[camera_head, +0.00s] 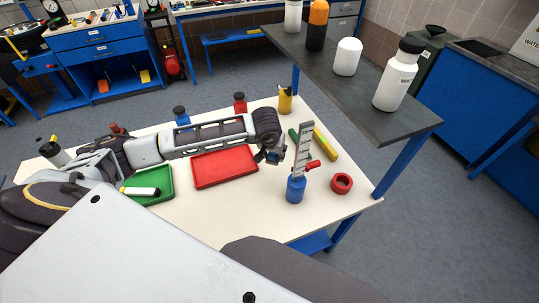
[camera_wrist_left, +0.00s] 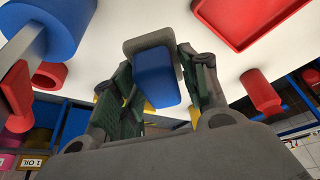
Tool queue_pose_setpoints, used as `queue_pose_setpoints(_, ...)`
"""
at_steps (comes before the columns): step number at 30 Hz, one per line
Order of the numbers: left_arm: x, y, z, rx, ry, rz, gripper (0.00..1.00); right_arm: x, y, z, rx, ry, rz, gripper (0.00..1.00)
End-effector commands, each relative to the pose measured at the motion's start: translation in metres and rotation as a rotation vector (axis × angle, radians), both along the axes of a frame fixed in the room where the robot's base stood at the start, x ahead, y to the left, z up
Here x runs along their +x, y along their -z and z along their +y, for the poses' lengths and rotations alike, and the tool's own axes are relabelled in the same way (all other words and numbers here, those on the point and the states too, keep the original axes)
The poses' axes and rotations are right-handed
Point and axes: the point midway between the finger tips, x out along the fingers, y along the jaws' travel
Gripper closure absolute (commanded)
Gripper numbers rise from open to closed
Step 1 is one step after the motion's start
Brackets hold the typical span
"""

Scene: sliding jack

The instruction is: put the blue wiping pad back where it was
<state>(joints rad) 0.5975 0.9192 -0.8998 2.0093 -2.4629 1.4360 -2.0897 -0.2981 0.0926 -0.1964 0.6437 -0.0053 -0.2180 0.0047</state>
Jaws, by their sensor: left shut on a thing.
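The blue wiping pad (camera_wrist_left: 155,78) is a blue block with a grey part at its far end. It sits between the two fingers of my left gripper in the left wrist view. In the head view my left gripper (camera_head: 268,155) is over the white table (camera_head: 245,219), between the red tray (camera_head: 224,168) and the jack. The pad is mostly hidden there by the gripper. The jack (camera_head: 296,189) stands upright, with a blue cylinder, a tall grey toothed bar and a red handle. My right gripper is not in view.
A green tray (camera_head: 151,184) holds a white cylinder. A red ring (camera_head: 342,183), a yellow bar (camera_head: 325,144) and a yellow bottle (camera_head: 285,100) are on the table's right side. A dark raised shelf (camera_head: 333,80) with bottles stands behind. The front of the table is clear.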

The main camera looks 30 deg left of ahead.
Motion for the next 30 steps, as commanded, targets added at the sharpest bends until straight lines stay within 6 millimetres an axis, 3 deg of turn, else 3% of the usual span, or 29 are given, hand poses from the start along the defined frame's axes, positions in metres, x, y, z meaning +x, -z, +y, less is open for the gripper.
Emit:
queue_pose_setpoints(15,0.055,0.019,0.037,0.0,-0.248,-0.004,0.82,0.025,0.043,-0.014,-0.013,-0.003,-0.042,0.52)
queue_pose_setpoints(30,0.091,0.032,0.065,0.0,-0.486,-0.004,0.82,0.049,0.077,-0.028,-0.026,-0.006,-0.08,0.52)
